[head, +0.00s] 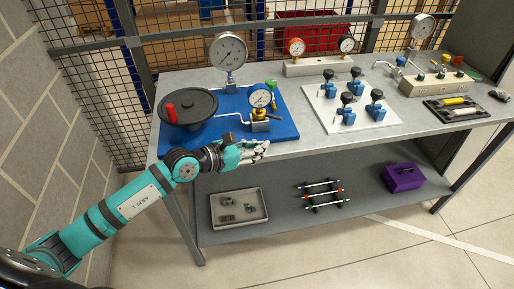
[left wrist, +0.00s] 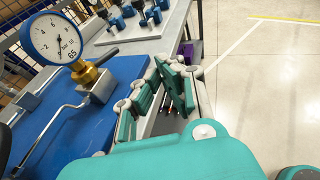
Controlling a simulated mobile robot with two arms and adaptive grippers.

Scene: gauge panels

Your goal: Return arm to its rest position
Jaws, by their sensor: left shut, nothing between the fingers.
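My left arm comes in from the lower left in the head view. Its gripper (head: 254,150) is at the front edge of the workbench (head: 300,142), beside the front right corner of the blue board (head: 185,140). Its fingers are shut and empty. In the left wrist view the gripper (left wrist: 155,105) shows its fingers over the bench edge, to the right of the blue board (left wrist: 60,130). A small gauge with a brass fitting (head: 260,98) stands on the board behind the gripper; it also shows in the left wrist view (left wrist: 52,38). My right gripper is not in view.
A black handwheel with a red knob (head: 195,106) and a large gauge (head: 229,50) stand on the blue board. A white plate with blue valves (head: 322,118) is to the right. The lower shelf holds a grey tray (head: 214,222) and a purple box (head: 403,177). Open floor lies in front.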

